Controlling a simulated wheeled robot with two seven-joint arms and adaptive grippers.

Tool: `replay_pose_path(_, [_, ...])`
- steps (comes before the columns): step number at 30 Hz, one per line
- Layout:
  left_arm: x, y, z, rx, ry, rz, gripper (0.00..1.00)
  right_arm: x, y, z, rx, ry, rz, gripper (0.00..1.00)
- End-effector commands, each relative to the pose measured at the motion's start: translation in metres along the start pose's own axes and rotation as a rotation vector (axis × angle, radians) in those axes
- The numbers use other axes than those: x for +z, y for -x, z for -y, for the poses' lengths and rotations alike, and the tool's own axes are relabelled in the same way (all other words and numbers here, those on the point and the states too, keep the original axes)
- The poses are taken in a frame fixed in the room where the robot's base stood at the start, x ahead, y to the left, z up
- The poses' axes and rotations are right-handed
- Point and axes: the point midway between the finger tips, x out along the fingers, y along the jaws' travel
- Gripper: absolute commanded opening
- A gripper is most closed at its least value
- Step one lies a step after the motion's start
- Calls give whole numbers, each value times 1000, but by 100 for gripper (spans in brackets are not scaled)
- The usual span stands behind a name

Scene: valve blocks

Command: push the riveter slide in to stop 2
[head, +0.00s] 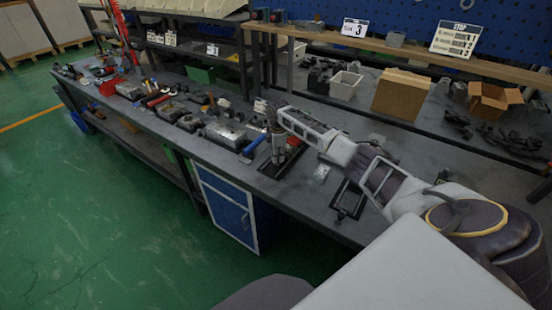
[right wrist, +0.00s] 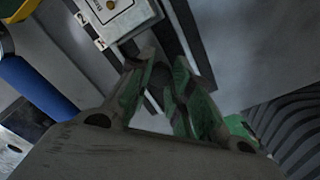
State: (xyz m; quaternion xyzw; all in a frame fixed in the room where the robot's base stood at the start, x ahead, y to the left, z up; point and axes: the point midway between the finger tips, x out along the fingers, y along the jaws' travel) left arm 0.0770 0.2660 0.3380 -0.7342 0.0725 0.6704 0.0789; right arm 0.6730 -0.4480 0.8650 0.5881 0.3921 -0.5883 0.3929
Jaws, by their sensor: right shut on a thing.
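The riveter (head: 279,148) stands on a dark base on the bench in the head view, just below my right gripper (head: 268,112). In the right wrist view, a pale block with a yellow round button (right wrist: 111,5) and small number labels (right wrist: 100,43), one reading 2, sits above the fingertips. My right gripper also shows in the right wrist view (right wrist: 166,78), its green-padded fingers closed around a dark piece, which appears to be the riveter slide (right wrist: 158,50). The fingers hide most of that piece, and the slide's exact position against the stops cannot be told. My left gripper is not in view.
A blue handle (right wrist: 35,90) lies close to the left of the fingers in the right wrist view. Metal blocks and tools (head: 225,132) crowd the bench left of the riveter. A small black frame (head: 348,200) lies to its right. Shelving stands behind.

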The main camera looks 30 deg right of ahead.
Motion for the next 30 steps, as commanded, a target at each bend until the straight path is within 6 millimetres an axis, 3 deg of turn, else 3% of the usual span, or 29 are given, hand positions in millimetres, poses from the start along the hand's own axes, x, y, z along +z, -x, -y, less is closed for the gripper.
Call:
replay_pose_path(7, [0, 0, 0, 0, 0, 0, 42, -2, 0, 0, -1, 2, -2, 0])
replay_pose_path(8, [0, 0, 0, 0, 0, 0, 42, -2, 0, 1, -1, 2, -2, 23])
replay_pose_path(13, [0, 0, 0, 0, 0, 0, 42, -1, 0, 1, -2, 2, -2, 44])
replay_pose_path(24, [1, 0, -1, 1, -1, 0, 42, -1, 1, 1, -2, 1, -1, 44])
replay_pose_path(30, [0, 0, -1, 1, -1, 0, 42, -1, 11, 0, 0, 2, -2, 44])
